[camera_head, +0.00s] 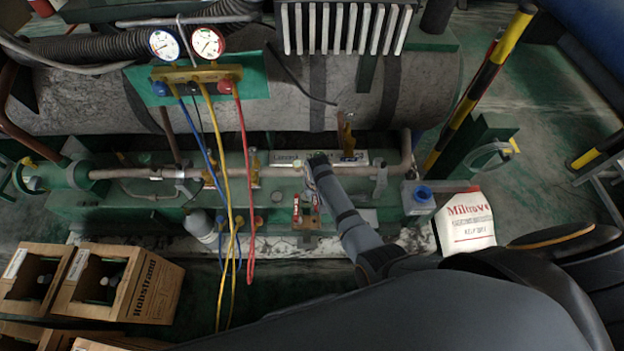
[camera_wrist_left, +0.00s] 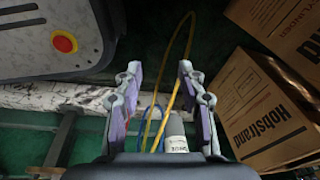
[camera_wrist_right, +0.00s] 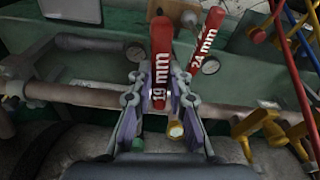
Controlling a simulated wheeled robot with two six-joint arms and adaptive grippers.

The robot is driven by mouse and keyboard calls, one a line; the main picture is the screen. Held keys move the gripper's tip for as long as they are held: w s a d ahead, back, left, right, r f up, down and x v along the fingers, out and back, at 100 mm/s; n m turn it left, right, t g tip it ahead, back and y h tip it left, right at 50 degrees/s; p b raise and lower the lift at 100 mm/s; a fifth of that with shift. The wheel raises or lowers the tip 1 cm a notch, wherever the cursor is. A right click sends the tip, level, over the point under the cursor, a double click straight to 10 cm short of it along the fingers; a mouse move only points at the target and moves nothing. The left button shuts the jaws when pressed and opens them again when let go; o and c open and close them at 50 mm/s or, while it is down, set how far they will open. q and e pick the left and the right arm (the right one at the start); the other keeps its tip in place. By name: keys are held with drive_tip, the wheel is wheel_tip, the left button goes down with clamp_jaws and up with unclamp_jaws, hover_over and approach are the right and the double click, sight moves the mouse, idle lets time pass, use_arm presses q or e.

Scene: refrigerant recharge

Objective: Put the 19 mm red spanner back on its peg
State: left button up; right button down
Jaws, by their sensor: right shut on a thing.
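The 19 mm red spanner (camera_wrist_right: 161,50) is between the fingers of my right gripper (camera_wrist_right: 160,75), which is shut on it. Its red handle points away from the gripper, towards the top of the right wrist view. The red 24 mm spanner (camera_wrist_right: 206,42) is beside it, tilted; it also shows in the head view (camera_head: 297,208). In the head view my right gripper (camera_head: 317,160) is over the green bench by the pipe and partly covers this area. I cannot make out the 19 mm spanner's peg. My left gripper (camera_wrist_left: 160,70) is open and empty.
A gauge manifold (camera_head: 195,73) with blue, yellow and red hoses hangs left of my right gripper. A long pipe (camera_head: 260,172) runs along the green bench. Cardboard boxes (camera_head: 155,288) stand at lower left. A white bag (camera_head: 465,222) is at right.

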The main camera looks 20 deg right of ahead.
drive_tip(key=shift+s+f+b, duration=0.3)
drive_tip(key=shift+f+b, duration=0.4)
drive_tip(key=shift+b, duration=0.3)
wheel_tip(320, 180, down, 2)
drive_tip(key=shift+w+f+b, duration=0.1)
drive_tip(key=shift+f+b, duration=0.1)
drive_tip(key=shift+b, duration=1)
drive_tip(key=shift+f+b, duration=0.6)
drive_tip(key=shift+b, duration=0.1)
drive_tip(key=shift+r, duration=0.1)
drive_tip(key=shift+f, duration=0.3)
use_arm(q)
drive_tip(key=s+f, duration=0.3)
drive_tip(key=f, duration=0.3)
drive_tip(key=shift+s, duration=0.3)
